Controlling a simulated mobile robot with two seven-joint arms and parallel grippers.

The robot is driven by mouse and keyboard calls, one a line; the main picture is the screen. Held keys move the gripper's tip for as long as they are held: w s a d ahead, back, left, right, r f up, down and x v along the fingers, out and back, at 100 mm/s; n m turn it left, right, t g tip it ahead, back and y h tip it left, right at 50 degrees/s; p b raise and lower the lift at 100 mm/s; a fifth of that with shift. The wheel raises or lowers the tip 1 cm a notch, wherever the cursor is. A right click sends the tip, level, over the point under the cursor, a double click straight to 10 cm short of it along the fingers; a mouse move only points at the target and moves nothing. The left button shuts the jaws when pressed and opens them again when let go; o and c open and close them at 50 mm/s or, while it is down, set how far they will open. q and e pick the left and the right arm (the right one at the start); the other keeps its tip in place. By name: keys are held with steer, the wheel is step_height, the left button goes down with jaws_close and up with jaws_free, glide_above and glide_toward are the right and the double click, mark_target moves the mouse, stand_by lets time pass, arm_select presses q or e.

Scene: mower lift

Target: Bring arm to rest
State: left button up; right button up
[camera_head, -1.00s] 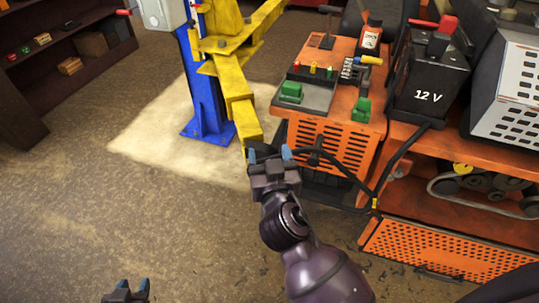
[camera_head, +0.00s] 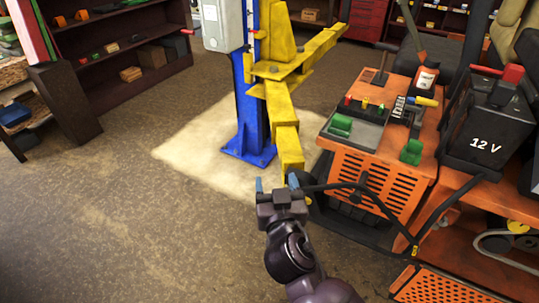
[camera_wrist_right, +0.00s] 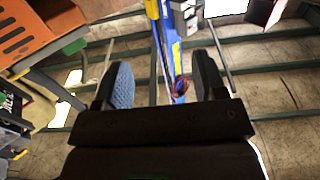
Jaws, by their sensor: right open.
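My right gripper (camera_head: 276,187) is in the lower middle of the head view, its blue-tipped fingers spread with nothing between them. It stands just in front of the near end of the lift's yellow arm (camera_head: 287,145); I cannot tell whether they touch. In the right wrist view my right gripper (camera_wrist_right: 164,85) shows two grey-blue finger pads wide apart. The blue lift post (camera_head: 248,110) stands behind, and a blue and yellow post (camera_wrist_right: 166,40) shows between the fingers. My left gripper is outside the head view.
The orange mower (camera_head: 375,175) with a black bar at its front is close on the right of my right gripper. A black 12 V battery (camera_head: 488,140) sits farther right. Dark shelves (camera_head: 110,60) stand at the back left. The floor (camera_head: 120,225) on the left is clear.

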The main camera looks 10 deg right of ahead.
steer(key=s+d+f+n+g+y, duration=0.2)
steer(key=s+d+f+n+g, duration=0.1)
steer(key=d+f, duration=0.7)
steer(key=s+d+f+m+g+h, duration=0.2)
steer(key=s+d+f+g, duration=0.1)
steer(key=s+d+f, duration=0.7)
steer(key=s+f, duration=0.1)
steer(key=s, duration=0.2)
steer(key=shift+d+f, duration=0.25)
steer(key=shift+d, duration=0.1)
steer(key=shift+s+f, duration=0.1)
steer(key=shift+s, duration=0.05)
steer(key=shift+c, duration=0.3)
